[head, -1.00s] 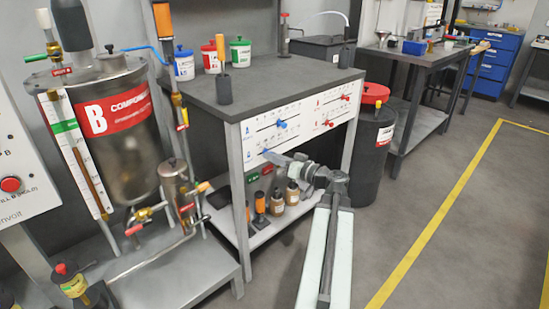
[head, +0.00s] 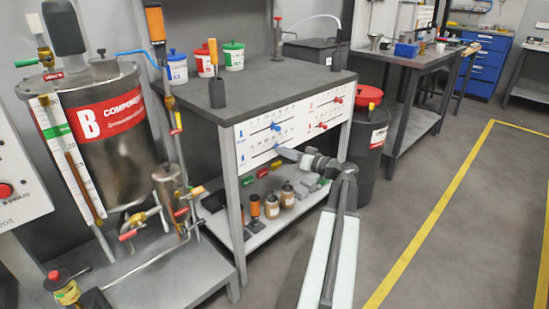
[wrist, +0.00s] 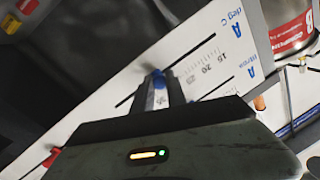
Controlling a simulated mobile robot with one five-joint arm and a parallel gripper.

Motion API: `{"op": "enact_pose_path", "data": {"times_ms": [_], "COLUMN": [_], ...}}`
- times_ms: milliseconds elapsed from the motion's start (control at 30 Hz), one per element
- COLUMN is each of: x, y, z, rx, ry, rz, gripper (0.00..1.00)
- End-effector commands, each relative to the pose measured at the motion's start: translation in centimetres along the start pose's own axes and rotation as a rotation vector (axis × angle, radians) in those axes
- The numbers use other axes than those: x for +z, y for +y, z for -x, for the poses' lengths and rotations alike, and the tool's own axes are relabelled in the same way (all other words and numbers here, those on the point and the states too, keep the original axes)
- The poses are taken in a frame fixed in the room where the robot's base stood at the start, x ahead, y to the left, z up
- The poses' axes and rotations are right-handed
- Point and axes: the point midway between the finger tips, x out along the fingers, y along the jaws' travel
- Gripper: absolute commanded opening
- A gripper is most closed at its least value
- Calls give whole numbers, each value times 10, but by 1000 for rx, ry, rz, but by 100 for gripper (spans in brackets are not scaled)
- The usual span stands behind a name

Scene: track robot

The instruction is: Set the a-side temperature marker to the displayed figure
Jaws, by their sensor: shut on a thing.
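The white slider panel (head: 259,137) on the bench front has two blue A markers on the left and two red ones on the right. My gripper (head: 283,150) is at the lower blue marker (wrist: 158,90), on the slot labelled A deg C. The wrist view shows this panel upside down. The figures 15, 20 and 25 are legible; higher ones are hidden by my gripper. The upper blue marker (head: 276,126) stands apart. I see no readable displayed figure.
Red markers (head: 338,99) are right of my gripper. Below the panel, a shelf (head: 262,233) holds bottles and orange-handled tools. A black drum with a red lid (head: 368,97) stands right of the bench. The steel component B tank (head: 120,165) stands left. The floor at right is clear.

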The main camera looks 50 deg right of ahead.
Motion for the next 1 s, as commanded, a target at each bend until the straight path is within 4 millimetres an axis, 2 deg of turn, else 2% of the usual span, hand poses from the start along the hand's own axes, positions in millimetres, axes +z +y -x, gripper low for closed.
{"op": "enact_pose_path", "data": {"times_ms": [33,300,333,400,733,867,1000], "x": [-2,-1,-1,-1,-2,-1,-1], "y": [5,4,4,4,4,4,4], "z": [0,1,1,1,5,26,55], "rx": [0,0,0,0,2,3,4], "ry": [-1,-1,-1,-1,1,1,1], "rz": [0,0,0,0,0,0,0], "gripper": [0,0,26,39,39,39,39]}}
